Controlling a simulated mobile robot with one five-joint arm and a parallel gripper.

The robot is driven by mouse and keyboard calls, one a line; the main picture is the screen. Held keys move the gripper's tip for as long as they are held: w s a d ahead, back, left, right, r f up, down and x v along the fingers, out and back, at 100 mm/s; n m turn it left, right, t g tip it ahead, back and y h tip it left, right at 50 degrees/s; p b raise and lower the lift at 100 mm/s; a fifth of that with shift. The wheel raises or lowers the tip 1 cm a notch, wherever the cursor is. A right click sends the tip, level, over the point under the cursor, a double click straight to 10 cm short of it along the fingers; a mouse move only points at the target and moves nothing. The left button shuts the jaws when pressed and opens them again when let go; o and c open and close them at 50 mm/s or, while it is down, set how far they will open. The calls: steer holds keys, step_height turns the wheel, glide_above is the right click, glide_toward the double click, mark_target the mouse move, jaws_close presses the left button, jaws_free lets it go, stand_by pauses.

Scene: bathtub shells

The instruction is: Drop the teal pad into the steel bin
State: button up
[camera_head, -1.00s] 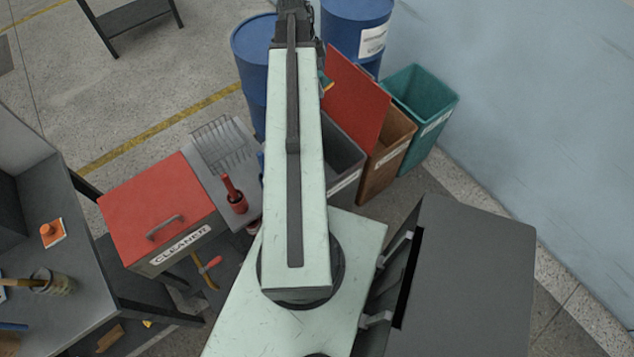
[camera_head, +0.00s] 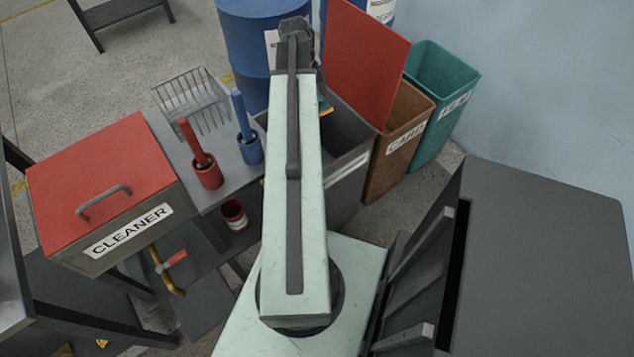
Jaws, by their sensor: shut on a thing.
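My arm reaches away over the bins, and its links cover most of my gripper (camera_head: 321,98). A small teal and orange piece, which looks like the teal pad (camera_head: 326,107), shows just right of the arm. It appears shut in the gripper; the rest of it is hidden. In the picture it lies over the opening of the grey bin (camera_head: 347,178), which I take for the steel bin. This bin is the leftmost of the row. Its white label is too slanted to read, and the arm hides its left part. I cannot tell the pad's height above it.
A blue drum (camera_head: 247,40) stands behind. Left are a wire rack (camera_head: 190,98), red and blue brushes and a red-lidded CLEANER box (camera_head: 105,185).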

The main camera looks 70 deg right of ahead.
steer(key=shift+f+b, duration=0.6)
steer(key=shift+f, duration=0.75)
step_height(320, 180, down, 6)
steer(key=b, duration=0.6)
steer(key=o, duration=1)
steer(key=shift+r, duration=0.1)
